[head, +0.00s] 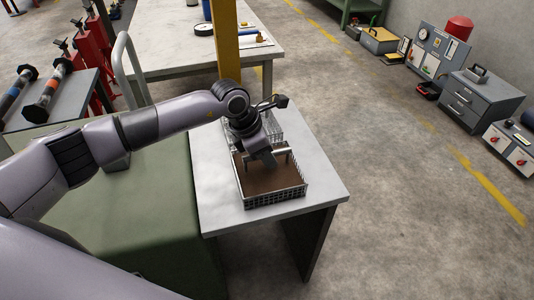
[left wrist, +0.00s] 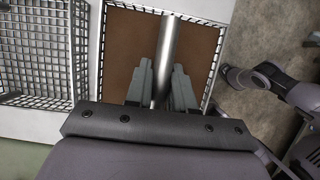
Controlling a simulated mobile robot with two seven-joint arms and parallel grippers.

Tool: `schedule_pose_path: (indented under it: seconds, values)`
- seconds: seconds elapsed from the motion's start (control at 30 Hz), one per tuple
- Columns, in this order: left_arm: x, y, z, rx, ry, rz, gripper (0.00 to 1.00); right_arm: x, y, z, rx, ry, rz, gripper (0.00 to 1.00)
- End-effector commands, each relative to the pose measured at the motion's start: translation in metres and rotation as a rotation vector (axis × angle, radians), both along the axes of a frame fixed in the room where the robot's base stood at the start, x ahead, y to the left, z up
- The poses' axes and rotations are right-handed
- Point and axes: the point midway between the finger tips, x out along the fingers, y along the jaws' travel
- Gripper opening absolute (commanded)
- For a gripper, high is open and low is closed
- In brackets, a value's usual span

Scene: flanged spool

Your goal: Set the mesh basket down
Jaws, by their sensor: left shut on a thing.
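The mesh basket (head: 275,201) has pale wire sides, a brown floor and a metal bar handle across it. In the head view it is at the small grey-white table, near its front part. I cannot tell whether its base touches the top. My left gripper (head: 268,160) reaches down over the basket and hides part of the handle. In the left wrist view the fingers of the left gripper (left wrist: 161,88) are shut on the handle bar (left wrist: 168,45), one on each side. The basket's brown floor (left wrist: 124,50) shows below. My right gripper is not in view.
A second wire basket (left wrist: 35,45) stands beside the held one, behind it in the head view. The small table (head: 215,200) has bare top around both. A yellow post (head: 225,45) and a long workbench (head: 165,50) stand behind. Open floor lies right.

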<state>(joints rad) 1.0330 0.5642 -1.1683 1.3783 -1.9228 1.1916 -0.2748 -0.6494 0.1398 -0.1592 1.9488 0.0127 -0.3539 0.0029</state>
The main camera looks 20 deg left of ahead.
Motion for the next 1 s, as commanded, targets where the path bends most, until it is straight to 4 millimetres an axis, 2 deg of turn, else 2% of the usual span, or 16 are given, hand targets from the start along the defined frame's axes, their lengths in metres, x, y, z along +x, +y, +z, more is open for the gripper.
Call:
schedule_pose_path:
  seconds: [0.03, 0.1, 0.37, 0.5, 0.67, 1.0]
  values:
    - [0.000, 0.000, -0.001, 0.000, 0.000, 0.000, 0.30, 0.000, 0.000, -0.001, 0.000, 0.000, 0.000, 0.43]
    - [0.000, 0.000, -0.001, 0.000, 0.000, 0.000, 0.49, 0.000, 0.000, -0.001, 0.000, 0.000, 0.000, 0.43]
    - [0.000, 0.000, 0.000, 0.001, 0.001, 0.000, 0.49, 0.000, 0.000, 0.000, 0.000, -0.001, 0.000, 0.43]
    - [0.000, 0.002, 0.006, 0.001, -0.002, 0.001, 0.49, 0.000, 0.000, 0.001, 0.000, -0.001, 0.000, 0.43]
    - [-0.006, 0.011, 0.031, 0.001, -0.003, -0.001, 0.49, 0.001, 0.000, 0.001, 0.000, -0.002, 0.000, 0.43]
    - [-0.021, 0.032, 0.094, 0.001, -0.003, 0.001, 0.49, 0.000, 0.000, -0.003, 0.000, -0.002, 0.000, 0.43]
